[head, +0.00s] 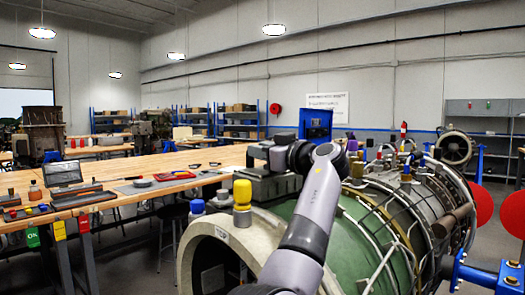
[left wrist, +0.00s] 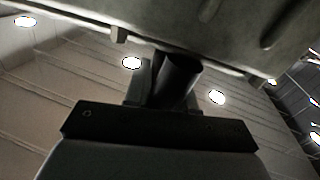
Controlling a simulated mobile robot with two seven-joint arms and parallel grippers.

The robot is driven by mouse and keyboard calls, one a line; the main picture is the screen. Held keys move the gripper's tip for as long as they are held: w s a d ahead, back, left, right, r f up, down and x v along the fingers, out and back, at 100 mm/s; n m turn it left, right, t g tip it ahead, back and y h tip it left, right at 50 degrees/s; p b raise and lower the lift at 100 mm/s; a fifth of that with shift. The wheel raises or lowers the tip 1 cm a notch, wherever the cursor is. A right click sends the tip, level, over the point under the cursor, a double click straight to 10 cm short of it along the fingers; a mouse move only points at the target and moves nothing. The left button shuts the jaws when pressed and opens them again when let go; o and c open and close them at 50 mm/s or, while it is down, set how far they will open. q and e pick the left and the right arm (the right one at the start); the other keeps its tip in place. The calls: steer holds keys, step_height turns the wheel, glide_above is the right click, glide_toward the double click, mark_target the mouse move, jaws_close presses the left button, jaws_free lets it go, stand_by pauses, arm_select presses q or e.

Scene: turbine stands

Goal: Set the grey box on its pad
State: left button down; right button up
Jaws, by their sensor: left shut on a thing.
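The grey box (head: 262,188) is at the top of the near end of the turbine casing, left of my arm. My left gripper (head: 272,153) is over the box and shut on it. In the left wrist view the pale grey underside of a large body, which looks like the box (left wrist: 215,30), fills the top, with the dark gripper parts (left wrist: 175,82) just below it. I cannot tell whether the box touches the casing or hangs just above it. Its pad cannot be made out. My right gripper is not in view.
A yellow-capped fitting (head: 242,195) stands just left of the box. The green turbine casing (head: 345,240) with pipes stretches right. A blue stand (head: 316,124) is behind.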

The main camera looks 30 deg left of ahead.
arm_select(q)
steer(key=shift+d+f, duration=0.1)
steer(key=shift+f, duration=0.3)
steer(key=c, duration=1)
jaws_free()
steer(key=shift+o, duration=0.7)
steer(key=shift+s+r, duration=0.1)
steer(key=shift+s, duration=0.05)
steer(key=shift+o, duration=0.3)
steer(key=shift+f, duration=0.35)
steer(key=shift+o, duration=0.5)
steer(key=shift+r, duration=0.1)
